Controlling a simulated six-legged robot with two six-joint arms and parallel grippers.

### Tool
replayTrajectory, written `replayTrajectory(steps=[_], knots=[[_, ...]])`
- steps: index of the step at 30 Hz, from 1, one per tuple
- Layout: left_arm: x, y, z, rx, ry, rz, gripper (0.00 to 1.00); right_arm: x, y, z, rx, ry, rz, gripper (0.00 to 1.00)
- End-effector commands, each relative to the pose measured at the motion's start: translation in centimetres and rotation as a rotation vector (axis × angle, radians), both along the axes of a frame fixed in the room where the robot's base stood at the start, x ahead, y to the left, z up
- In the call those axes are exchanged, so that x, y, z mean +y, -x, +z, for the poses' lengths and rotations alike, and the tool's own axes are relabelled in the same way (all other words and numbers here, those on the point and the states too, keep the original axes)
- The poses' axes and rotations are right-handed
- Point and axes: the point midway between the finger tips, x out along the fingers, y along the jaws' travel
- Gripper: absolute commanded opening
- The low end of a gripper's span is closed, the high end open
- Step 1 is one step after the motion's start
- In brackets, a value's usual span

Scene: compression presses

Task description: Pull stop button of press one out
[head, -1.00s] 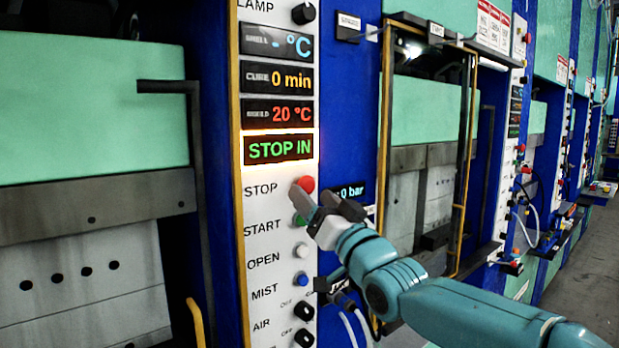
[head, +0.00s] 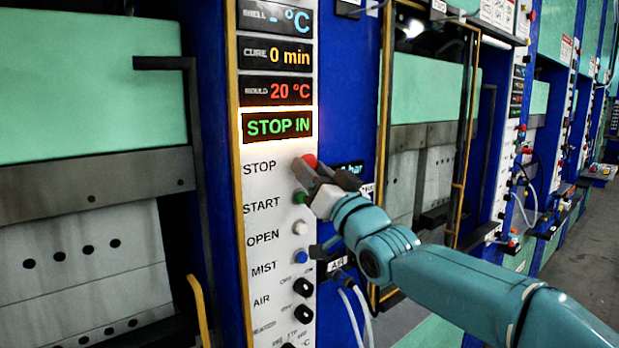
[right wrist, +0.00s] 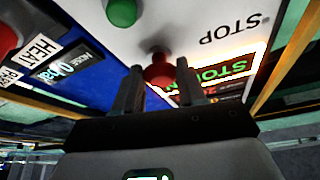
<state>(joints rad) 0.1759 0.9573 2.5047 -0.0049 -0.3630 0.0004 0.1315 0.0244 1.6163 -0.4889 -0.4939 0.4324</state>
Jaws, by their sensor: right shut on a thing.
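The red stop button (head: 309,161) is beside the STOP label on the white control panel (head: 262,225) of the press. The lit display (head: 278,126) above it reads STOP IN in green. My right gripper (head: 318,176) is at the button and partly covers it. In the right wrist view, the red button (right wrist: 159,70) sits between the two fingers of the right gripper (right wrist: 158,84), which is shut on it. My left gripper is in no view.
Below the stop button are the green start button (head: 299,198), the white open button (head: 300,228), the blue mist button (head: 302,257) and black knobs (head: 303,287). A yellow-framed door (head: 461,190) stands to the right. More presses line the aisle.

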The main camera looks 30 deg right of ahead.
Motion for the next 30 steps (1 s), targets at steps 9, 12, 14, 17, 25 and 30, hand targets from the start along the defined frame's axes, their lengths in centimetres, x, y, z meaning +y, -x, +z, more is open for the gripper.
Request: replayTrajectory(steps=[9, 12, 14, 17, 25, 30], knots=[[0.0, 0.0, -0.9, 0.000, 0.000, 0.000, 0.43, -0.1, 0.7, -0.1, 0.000, 0.001, -0.001, 0.00], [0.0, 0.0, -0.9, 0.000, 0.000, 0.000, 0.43, -0.1, 0.7, -0.1, 0.001, 0.001, -0.001, 0.63], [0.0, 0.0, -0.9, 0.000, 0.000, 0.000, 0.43, -0.1, 0.7, -0.1, 0.000, 0.001, -0.001, 0.67], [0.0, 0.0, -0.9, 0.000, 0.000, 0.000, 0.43, -0.1, 0.7, -0.1, 0.000, 0.001, -0.001, 0.67], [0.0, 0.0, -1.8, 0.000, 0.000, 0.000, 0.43, -0.1, 1.8, -0.7, -0.002, 0.000, -0.002, 0.67], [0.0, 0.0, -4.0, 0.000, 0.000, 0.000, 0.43, 0.0, 5.3, -2.4, -0.004, 0.001, -0.003, 0.67]])
